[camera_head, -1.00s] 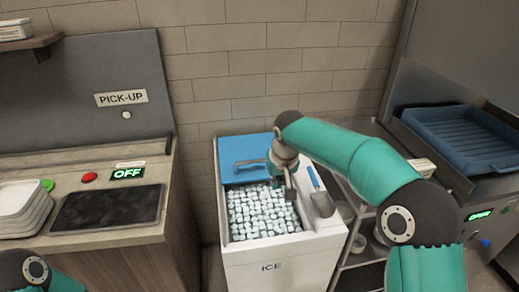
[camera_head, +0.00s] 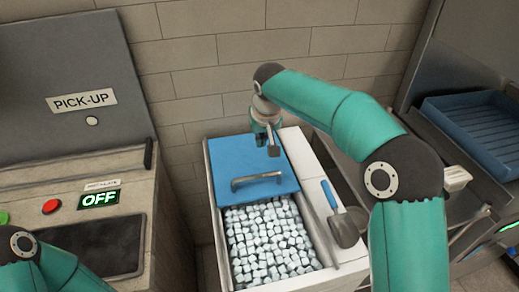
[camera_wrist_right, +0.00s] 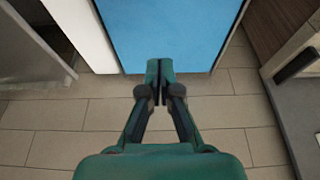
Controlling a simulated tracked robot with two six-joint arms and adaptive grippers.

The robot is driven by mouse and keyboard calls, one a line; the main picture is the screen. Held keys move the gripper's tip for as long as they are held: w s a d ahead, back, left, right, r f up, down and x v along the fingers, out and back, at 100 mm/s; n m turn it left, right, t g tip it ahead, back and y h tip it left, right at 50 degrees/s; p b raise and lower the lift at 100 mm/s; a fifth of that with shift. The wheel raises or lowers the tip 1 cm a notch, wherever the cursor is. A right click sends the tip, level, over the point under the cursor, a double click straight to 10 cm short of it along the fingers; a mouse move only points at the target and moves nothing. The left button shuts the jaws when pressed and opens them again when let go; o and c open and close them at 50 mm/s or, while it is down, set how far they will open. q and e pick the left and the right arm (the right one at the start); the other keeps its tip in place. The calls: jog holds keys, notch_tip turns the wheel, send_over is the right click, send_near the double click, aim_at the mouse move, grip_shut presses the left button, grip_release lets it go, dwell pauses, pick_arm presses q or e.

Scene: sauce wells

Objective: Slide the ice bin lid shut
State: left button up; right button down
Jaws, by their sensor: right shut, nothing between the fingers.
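The ice bin (camera_head: 302,154) is a white box whose opening shows pale ice cubes (camera_head: 266,240) in its near part. The blue lid (camera_head: 229,157) covers only the far part, with a grey bar handle (camera_head: 258,181) near its front edge. My right gripper (camera_head: 272,148) is shut and empty at the far end of the lid, behind the handle. In the right wrist view, its closed fingertips (camera_wrist_right: 160,66) overlap the edge of the blue lid (camera_wrist_right: 170,30); whether they touch is unclear. My left gripper is out of view; only part of that arm shows at lower left.
A scoop (camera_head: 346,224) with a blue handle lies on the bin's right rim. A pick-up counter (camera_head: 175,225) stands left, with an OFF display and red button. A tiled wall (camera_head: 200,60) is behind. A blue tray (camera_head: 465,135) sits at right.

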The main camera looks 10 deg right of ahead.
jog(key=p, duration=0.1)
send_over(259, 172)
notch_tip(259, 172, down, 10)
jog(key=shift+r, duration=0.25)
jog(key=s, duration=0.2)
jog(key=shift+s, duration=0.4)
jog(key=shift+s+f, duration=0.2)
jog(key=shift+s, duration=0.3)
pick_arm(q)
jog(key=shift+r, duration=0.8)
pick_arm(e)
jog(key=shift+s, duration=0.1)
